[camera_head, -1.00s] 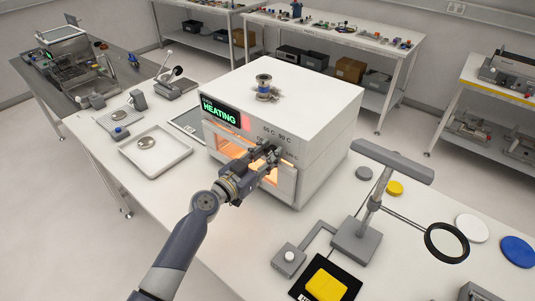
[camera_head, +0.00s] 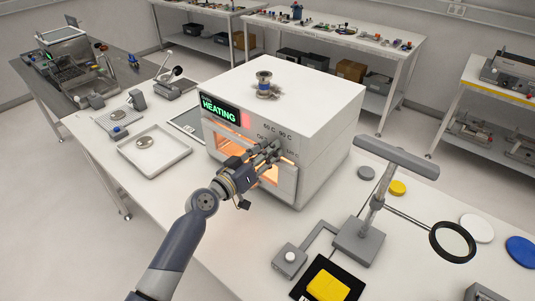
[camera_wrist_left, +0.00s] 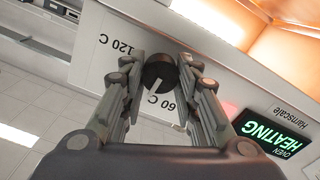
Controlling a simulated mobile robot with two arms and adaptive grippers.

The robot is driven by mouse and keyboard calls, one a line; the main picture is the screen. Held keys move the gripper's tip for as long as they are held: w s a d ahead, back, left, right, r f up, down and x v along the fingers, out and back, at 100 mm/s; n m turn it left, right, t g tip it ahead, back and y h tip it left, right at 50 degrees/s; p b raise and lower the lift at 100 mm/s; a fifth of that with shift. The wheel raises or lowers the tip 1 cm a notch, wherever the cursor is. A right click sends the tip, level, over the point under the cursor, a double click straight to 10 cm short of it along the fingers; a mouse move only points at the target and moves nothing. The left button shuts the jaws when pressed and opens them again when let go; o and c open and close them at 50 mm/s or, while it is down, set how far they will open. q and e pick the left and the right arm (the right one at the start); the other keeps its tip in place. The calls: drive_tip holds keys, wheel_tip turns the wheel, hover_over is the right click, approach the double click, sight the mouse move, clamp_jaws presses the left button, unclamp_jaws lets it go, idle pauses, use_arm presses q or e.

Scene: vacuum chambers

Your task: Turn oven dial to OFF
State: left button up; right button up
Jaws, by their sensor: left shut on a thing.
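The white oven (camera_head: 325,120) stands on the table, its display (camera_head: 220,109) reading HEATING in green beside a red light. In the left wrist view, the dark round dial (camera_wrist_left: 159,69) sits on the oven's front panel, with a pale pointer mark near the "60 C" label; "120 C" is on its other side. My left gripper (camera_head: 273,148) is at the dial, and in the left wrist view its fingers (camera_wrist_left: 167,66) are shut on the dial from both sides. In the head view the gripper partly hides the dial and labels. My right gripper is not in view.
A tray (camera_head: 155,150) with a small metal dish lies left of the oven. A grey T-shaped stand (camera_head: 362,238), a ring (camera_head: 452,242) and a yellow block (camera_head: 328,285) are at the right front. A metal flange fitting (camera_head: 264,84) is on the oven top.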

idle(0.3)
use_arm(q)
drive_tip(key=o, duration=1.1)
drive_tip(key=shift+c, duration=0.2)
drive_tip(key=v, duration=1.2)
